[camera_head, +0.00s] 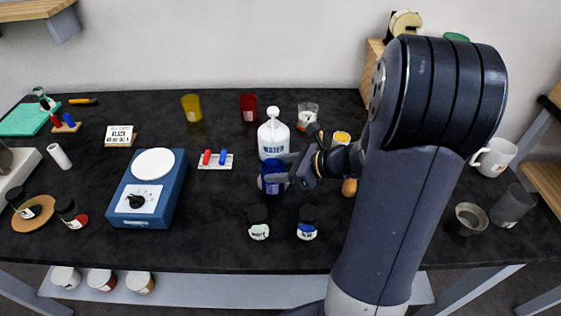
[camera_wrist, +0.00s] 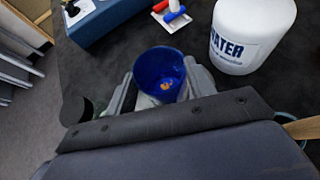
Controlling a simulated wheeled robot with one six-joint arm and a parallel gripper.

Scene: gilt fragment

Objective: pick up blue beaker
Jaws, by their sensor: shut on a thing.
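The blue beaker (camera_head: 273,178) is upright near the middle of the black table, just in front of the white water bottle (camera_head: 273,138). My gripper (camera_head: 277,180) reaches it from the right and is shut on it. In the wrist view the beaker (camera_wrist: 160,74) sits between the two grey fingers of my gripper (camera_wrist: 161,88), with its open rim facing the camera and a small orange spot inside. I cannot tell whether its base touches the table.
A blue hot plate (camera_head: 148,188) stands to the left. Two dark-capped jars, one white-labelled (camera_head: 258,223) and one blue-labelled (camera_head: 307,223), stand in front. Yellow (camera_head: 191,107) and red (camera_head: 248,107) beakers stand behind.

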